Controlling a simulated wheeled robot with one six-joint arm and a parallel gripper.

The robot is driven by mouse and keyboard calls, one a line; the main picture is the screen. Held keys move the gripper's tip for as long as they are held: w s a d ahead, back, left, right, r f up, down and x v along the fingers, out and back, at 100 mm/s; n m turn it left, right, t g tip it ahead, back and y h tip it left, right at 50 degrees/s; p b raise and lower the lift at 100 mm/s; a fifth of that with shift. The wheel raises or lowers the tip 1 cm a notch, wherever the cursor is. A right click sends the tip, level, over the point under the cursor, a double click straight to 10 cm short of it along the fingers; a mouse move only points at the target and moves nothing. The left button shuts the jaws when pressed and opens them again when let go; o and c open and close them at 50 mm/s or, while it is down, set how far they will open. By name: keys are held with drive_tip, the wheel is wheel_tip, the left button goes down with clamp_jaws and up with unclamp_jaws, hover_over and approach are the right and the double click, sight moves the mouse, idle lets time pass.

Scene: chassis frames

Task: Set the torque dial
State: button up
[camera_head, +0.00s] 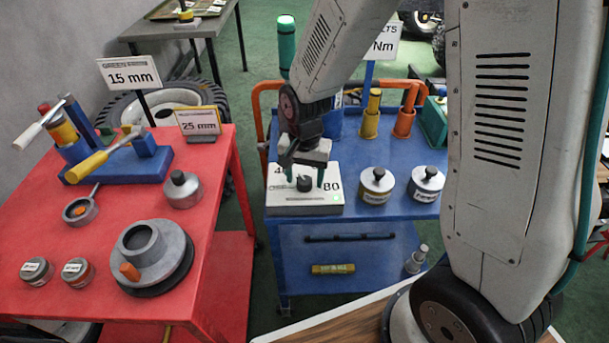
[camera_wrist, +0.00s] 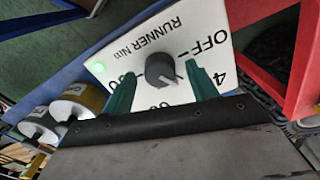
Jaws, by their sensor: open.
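The torque dial is a dark round knob (camera_head: 304,184) on a white panel box (camera_head: 290,205) at the left front of the blue cart's top. In the wrist view the knob (camera_wrist: 161,70) sits mid-panel (camera_wrist: 140,42), with "RUNNER", "OFF" and partly covered numbers around it. Its pointer seems to face the lower right, toward the side with the "4". A green light (camera_wrist: 99,67) glows at the panel's left. My gripper (camera_head: 305,177) is open above the panel. Its green fingers (camera_wrist: 161,85) stand on either side of the knob, with gaps showing.
Two silver canisters, one yellow-banded (camera_head: 377,186) and one white-banded (camera_head: 426,184), stand right of the panel on the blue cart (camera_head: 345,160). Yellow and orange holders (camera_head: 403,122) stand behind. A red table (camera_head: 120,200) with tools and parts is at left.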

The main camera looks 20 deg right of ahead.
drive_tip(key=shift+f, duration=0.1)
drive_tip(key=c, duration=1)
drive_tip(key=shift+n, duration=0.3)
drive_tip(key=n, duration=1.1)
drive_tip(key=shift+n, duration=0.3)
